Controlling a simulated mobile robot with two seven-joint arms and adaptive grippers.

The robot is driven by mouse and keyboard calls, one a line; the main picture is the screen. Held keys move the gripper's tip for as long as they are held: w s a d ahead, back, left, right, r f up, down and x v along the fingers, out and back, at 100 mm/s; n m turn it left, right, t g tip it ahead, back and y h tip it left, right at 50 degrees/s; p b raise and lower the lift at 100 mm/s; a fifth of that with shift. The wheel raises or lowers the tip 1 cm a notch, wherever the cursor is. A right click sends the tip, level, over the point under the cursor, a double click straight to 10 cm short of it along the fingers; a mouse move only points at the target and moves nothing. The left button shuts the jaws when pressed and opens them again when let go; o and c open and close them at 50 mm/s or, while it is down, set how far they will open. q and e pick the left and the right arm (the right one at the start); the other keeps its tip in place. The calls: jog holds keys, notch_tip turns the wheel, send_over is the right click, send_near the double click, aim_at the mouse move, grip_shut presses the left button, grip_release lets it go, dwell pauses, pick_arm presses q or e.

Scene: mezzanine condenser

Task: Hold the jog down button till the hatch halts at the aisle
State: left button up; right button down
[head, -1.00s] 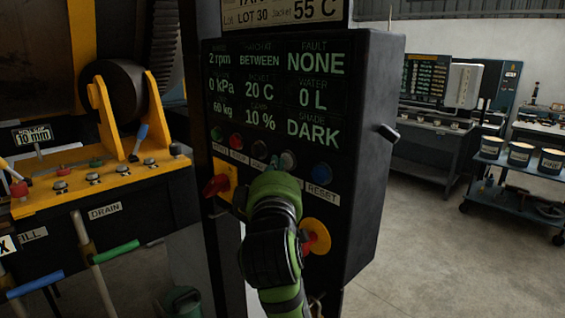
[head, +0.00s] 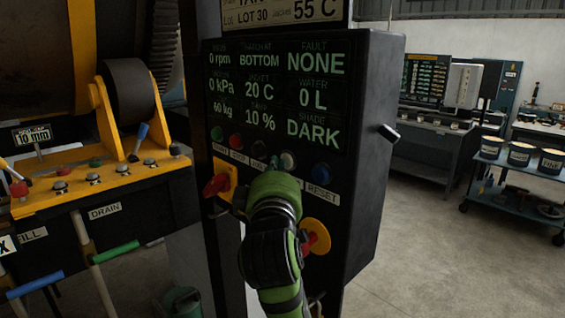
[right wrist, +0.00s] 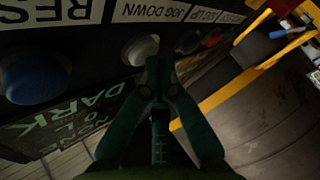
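The control panel (head: 292,110) fills the middle of the head view; its display reads 0 rpm, hatch at BOTTOM, fault NONE. The jog down button (head: 288,160) is the white one in the button row; it also shows in the right wrist view (right wrist: 138,47) below its upside-down label. My right gripper (head: 274,166) is shut and empty. In the right wrist view its joined fingertips (right wrist: 158,63) lie at the edge of the white button; whether they press it I cannot tell. The drum (head: 35,60) is at the left; its hatch is out of sight. My left gripper is not in view.
A blue reset button (head: 321,173) sits right of jog down. A red rotary switch (head: 216,185) and a red knob on a yellow plate (head: 318,237) flank my right arm. A cart with cans (head: 510,180) stands at the right, with open floor before it.

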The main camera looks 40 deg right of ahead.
jog(key=shift+a, duration=0.1)
jog(key=shift+s+a, duration=0.1)
jog(key=shift+a, duration=0.6)
jog(key=a, duration=0.2)
jog(key=a+p, duration=0.1)
jog(key=a, duration=0.2)
jog(key=shift+s, duration=0.2)
dwell(0.3)
